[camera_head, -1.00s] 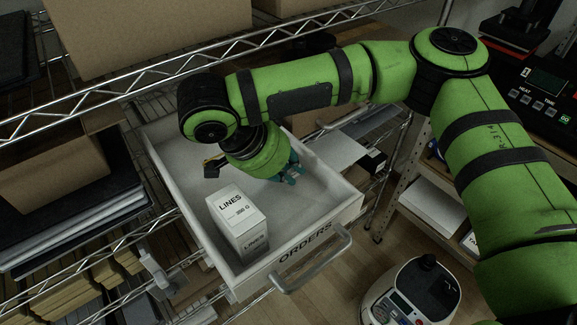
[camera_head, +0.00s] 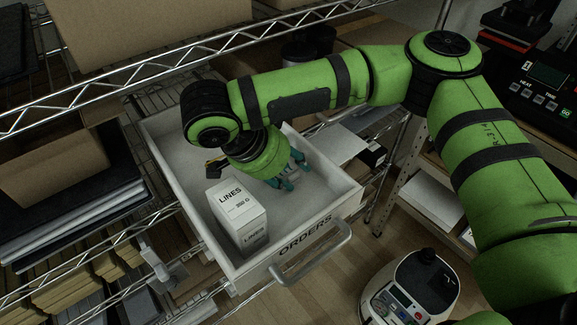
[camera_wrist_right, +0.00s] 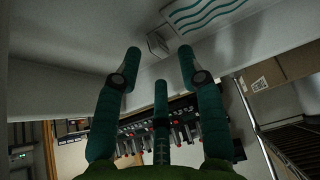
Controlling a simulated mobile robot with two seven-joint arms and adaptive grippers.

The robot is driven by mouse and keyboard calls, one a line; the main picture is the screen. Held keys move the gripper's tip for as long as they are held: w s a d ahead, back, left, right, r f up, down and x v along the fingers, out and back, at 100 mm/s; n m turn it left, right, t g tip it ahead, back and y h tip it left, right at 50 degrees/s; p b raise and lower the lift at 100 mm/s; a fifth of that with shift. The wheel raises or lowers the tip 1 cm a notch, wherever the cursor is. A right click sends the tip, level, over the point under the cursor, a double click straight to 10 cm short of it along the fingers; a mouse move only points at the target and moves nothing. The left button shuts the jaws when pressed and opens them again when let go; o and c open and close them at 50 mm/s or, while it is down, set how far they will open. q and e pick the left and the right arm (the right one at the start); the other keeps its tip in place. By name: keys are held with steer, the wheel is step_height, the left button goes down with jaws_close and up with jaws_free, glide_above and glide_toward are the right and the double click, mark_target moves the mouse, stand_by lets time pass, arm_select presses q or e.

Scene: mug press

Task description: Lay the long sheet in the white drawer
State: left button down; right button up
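The white drawer (camera_head: 318,225), marked ORDERS, is pulled out of the wire rack. My right gripper (camera_head: 292,171) reaches into it from above, over its right part. In the right wrist view its teal fingers (camera_wrist_right: 159,55) are spread with nothing between them. A white sheet with teal wavy lines (camera_wrist_right: 207,12) shows at the top of the right wrist view, beyond the fingertips and apart from them; only part of it is in frame. I cannot make out this sheet in the head view, where my arm covers part of the drawer. My left gripper is not in view.
A white box labelled LINES (camera_head: 238,212) stands in the drawer, left of my right gripper. The drawer's handle (camera_head: 313,254) sticks out in front. Wire rack rails and a cardboard box (camera_head: 45,172) lie left. A press (camera_head: 540,85) stands at right.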

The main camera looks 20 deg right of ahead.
steer(key=shift+r, duration=0.1)
steer(key=shift+r, duration=0.3)
steer(key=v, duration=1.2)
steer(key=shift+r+b, duration=0.2)
steer(key=shift+b, duration=0.25)
stand_by(0.4)
